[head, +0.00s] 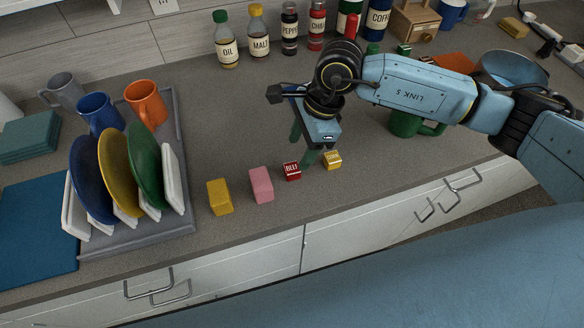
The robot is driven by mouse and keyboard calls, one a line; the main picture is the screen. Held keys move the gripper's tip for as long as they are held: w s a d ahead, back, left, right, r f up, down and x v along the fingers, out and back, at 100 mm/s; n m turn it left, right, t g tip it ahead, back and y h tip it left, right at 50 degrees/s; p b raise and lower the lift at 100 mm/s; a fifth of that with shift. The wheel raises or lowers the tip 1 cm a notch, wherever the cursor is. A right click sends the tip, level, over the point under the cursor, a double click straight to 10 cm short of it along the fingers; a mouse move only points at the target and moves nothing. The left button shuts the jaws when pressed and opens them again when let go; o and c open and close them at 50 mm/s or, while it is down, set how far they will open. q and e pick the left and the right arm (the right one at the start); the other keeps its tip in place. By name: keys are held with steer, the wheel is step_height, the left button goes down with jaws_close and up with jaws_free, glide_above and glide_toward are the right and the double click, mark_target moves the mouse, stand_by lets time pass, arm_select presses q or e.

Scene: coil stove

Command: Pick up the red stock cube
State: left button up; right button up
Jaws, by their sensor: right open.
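The red stock cube (291,171), marked BEEF on its label, sits on the grey counter near the front edge. My right gripper (303,147) reaches in from the right and points down, just behind and slightly right of the red cube. Its green fingers are apart with nothing seen between them. The nearer finger's tip shows between the red cube and a yellow cube (333,160); I cannot tell whether it touches either. My left gripper is not in view.
A pink block (261,185) and a yellow block (220,197) stand left of the red cube. A dish rack (178,125) with plates and mugs is farther left. Bottles line the wall. A green mug (404,124) and a pan (515,70) are at right.

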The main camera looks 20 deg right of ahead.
mark_target(293, 167)
steer(key=p+x, duration=0.1)
steer(key=x, duration=0.5)
steer(key=shift+d+f, duration=0.1)
steer(key=shift+f, duration=0.25)
steer(key=c, duration=1)
